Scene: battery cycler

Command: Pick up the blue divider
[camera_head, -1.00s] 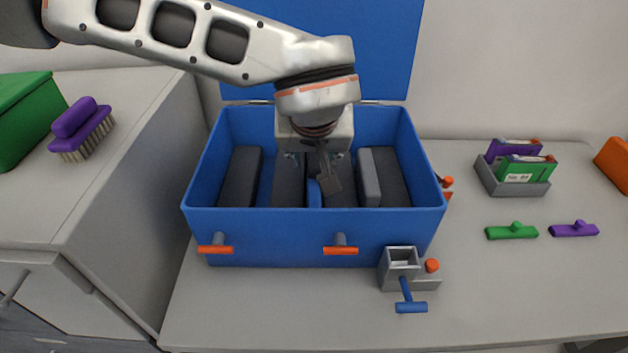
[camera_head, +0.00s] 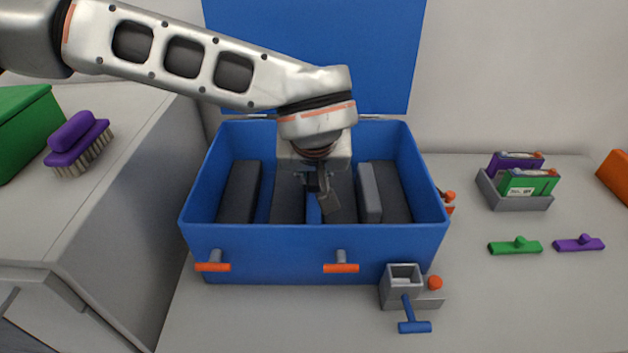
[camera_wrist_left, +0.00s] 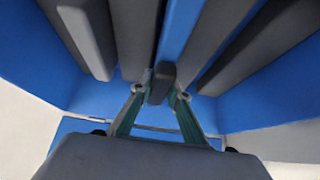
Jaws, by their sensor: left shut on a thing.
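The blue divider (camera_head: 314,208) is a narrow upright strip in the middle of the open blue box (camera_head: 290,252), between dark grey blocks. It also shows as a blue strip in the left wrist view (camera_wrist_left: 181,28). My left gripper (camera_head: 322,198) reaches down into the box from above at the divider. In the left wrist view its fingers (camera_wrist_left: 160,90) are shut around a small dark grey piece (camera_wrist_left: 161,80) at the near end of the blue strip. The fingers hide part of the divider, and its lower part is behind the box's front wall. My right gripper is out of view.
Dark blocks (camera_head: 239,192) and a lighter grey block (camera_head: 369,192) stand close on both sides inside the box. A grey fixture with a blue handle (camera_head: 413,327) is at the front right corner.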

